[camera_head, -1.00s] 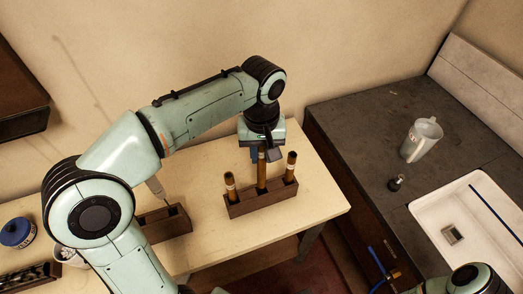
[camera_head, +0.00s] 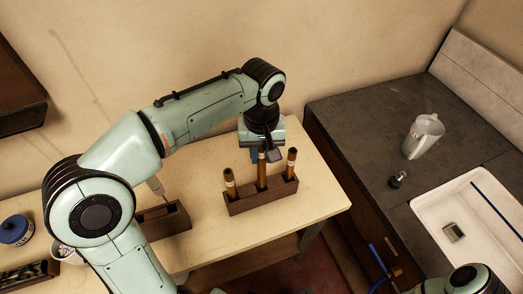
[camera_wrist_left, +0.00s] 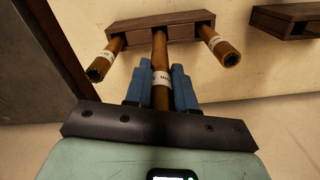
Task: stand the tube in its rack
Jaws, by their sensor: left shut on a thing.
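My left gripper (camera_head: 262,155) is shut on the middle brown tube (camera_head: 262,177), around its pale label band. In the left wrist view, the blue fingers (camera_wrist_left: 160,88) press on both sides of this tube (camera_wrist_left: 160,55). The tube is upright, and its lower end meets the middle of the dark wooden rack (camera_head: 262,197), apparently in the middle slot. The rack (camera_wrist_left: 135,30) also holds a left tube (camera_head: 230,184) and a right tube (camera_head: 290,164), one on each side of the gripper. The tube's bottom is hidden by the rack. My right gripper is out of view.
A second wooden holder (camera_head: 172,220) stands left of the rack on the pale bench (camera_head: 300,222). A blue-lidded jar (camera_head: 16,230) is at far left. A metal jug (camera_head: 424,137) and a small dark item (camera_head: 398,181) stand on the grey counter beside the white sink (camera_head: 430,213).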

